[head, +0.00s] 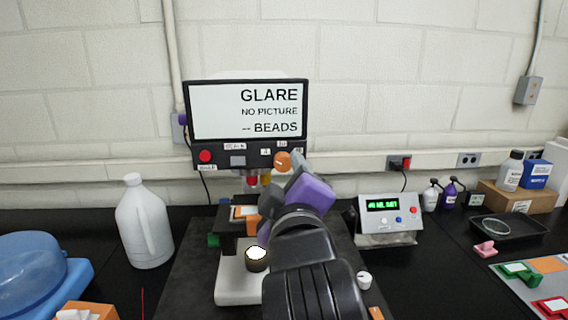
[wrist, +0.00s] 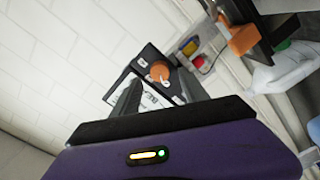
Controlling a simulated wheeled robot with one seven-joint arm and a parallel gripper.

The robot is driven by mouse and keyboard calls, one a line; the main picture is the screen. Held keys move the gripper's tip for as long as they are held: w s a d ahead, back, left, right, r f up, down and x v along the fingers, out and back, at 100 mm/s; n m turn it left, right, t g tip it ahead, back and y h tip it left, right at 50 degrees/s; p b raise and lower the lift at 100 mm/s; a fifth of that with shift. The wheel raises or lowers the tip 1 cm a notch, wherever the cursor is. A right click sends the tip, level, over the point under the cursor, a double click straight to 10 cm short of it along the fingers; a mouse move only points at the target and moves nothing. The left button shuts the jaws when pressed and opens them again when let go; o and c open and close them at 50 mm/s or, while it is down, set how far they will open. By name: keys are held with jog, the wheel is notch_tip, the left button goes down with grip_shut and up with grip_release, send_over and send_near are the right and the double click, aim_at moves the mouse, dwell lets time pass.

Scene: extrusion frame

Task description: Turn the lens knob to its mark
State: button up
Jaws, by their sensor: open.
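The orange knob (head: 283,161) is on the dark panel under the screen, at its right end. It also shows in the wrist view (wrist: 159,72), with a pale line across its face. I take it for the lens knob; its mark is too small to make out. My gripper (wrist: 160,90) is open and empty, its two dark fingers pointing toward the knob, which appears between and beyond the tips. In the head view my purple gripper (head: 308,193) is just below and right of the knob and hides part of the panel.
The screen (head: 245,110) reads "GLARE NO PICTURE -- BEADS". A red button (head: 205,156) is at the panel's left. A lit round lamp (head: 257,254) is on the pale base below. A white jug (head: 145,222) stands left; a meter box (head: 390,215) stands right.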

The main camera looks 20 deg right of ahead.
aim_at(283, 165)
jog(key=shift+p+x, duration=0.35)
jog(key=shift+x, duration=1.9)
grip_shut()
jog(key=shift+m, duration=0.3)
jog(key=m+b, duration=0.2)
jog(key=m, duration=0.3)
jog(key=shift+a+f, duration=0.1)
jog(key=m+b, duration=0.2)
jog(key=m, duration=0.4)
